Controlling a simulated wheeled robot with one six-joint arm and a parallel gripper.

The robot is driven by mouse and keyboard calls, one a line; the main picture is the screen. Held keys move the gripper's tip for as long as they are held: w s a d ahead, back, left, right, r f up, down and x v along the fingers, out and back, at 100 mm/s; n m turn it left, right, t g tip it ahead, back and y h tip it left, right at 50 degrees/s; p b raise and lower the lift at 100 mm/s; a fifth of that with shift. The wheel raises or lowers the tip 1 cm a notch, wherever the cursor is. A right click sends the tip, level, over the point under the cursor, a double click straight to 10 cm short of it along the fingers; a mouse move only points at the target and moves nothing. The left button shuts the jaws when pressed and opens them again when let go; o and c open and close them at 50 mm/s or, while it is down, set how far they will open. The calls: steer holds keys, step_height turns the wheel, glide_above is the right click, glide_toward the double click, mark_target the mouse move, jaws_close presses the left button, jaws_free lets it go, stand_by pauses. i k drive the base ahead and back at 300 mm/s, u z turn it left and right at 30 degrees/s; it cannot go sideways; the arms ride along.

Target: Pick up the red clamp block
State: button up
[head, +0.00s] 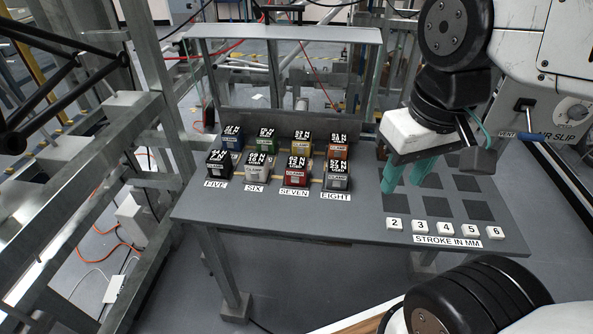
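The red clamp block (296,178) stands in the front row of blocks on the grey table (350,225), above the label "SEVEN". A white block (257,173) is on its left and a dark grey block (338,177) on its right. A yellow block (301,145) is behind it. My gripper (407,178) is to the right of the blocks, over the dark square pads. Its two teal fingers point down with a gap between them, and I see nothing held. It is apart from the red block.
A black block (222,165) ends the front row at left. Blue (232,138), green (266,141) and orange (336,148) blocks stand behind. White numbered tiles (445,229) line the front right. A metal frame (140,150) stands left of the table. The table's front middle is clear.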

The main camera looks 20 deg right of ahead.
mark_target(295, 169)
steer(key=z, duration=1.35)
steer(key=k, duration=0.85)
steer(key=u, duration=1.1)
steer(key=i, duration=0.45)
steer(key=z, duration=0.05)
